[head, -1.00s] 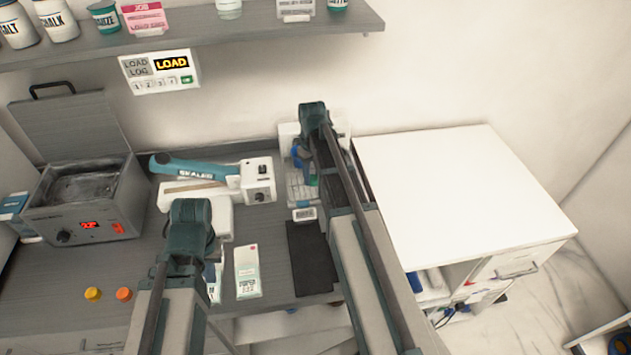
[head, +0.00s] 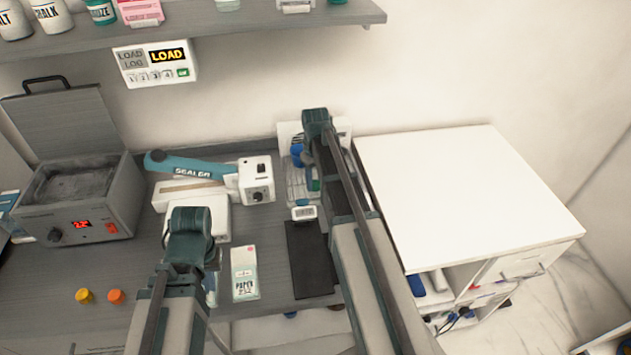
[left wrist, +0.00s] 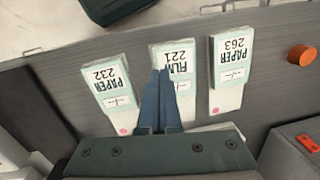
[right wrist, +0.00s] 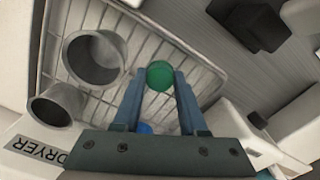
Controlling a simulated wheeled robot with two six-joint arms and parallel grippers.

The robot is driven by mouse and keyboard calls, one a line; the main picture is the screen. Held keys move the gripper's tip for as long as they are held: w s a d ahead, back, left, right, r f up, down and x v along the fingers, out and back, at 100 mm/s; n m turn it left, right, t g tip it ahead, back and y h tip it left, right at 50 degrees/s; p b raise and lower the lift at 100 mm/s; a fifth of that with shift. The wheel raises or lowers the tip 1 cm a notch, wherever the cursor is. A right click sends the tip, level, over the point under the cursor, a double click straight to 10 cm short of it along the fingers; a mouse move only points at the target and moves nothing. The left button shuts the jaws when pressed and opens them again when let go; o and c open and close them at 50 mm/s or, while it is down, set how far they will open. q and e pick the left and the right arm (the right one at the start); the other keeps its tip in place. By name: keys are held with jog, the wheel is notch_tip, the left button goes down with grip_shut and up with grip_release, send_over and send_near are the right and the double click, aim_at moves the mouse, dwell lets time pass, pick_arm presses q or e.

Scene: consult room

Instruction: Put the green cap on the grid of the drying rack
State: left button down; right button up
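The green cap (right wrist: 160,75) sits between the fingertips of my right gripper (right wrist: 160,82), which looks shut on it, above the wire grid of the drying rack (right wrist: 190,58). In the head view only a bit of green (head: 315,184) shows beside my right arm, which covers much of the drying rack (head: 303,196). Whether the cap touches the grid I cannot tell. My left gripper (left wrist: 163,75) is shut and empty above the counter, over the paper and film packets.
Two grey cups (right wrist: 93,57) stand on the left of the rack in the right wrist view, near a blue thing (right wrist: 145,128). A sealer (head: 205,172), a heated bath (head: 78,205), a dark mat (head: 310,260), and yellow (head: 84,296) and orange (head: 116,296) caps are on the counter.

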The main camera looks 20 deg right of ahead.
aim_at(316, 183)
jog(key=shift+o, duration=0.5)
pick_arm(q)
jog(key=shift+r, duration=0.1)
pick_arm(e)
notch_tip(316, 183, up, 12)
jog(key=p, duration=1.2)
pick_arm(q)
notch_tip(316, 183, up, 12)
pick_arm(e)
jog(key=s+a+n+h, duration=0.1)
jog(key=s+a, duration=1.9)
jog(key=a, duration=0.4)
jog(key=shift+s+a+r, duration=0.15)
jog(key=shift+a+r, duration=0.05)
jog(key=shift+a, duration=0.15)
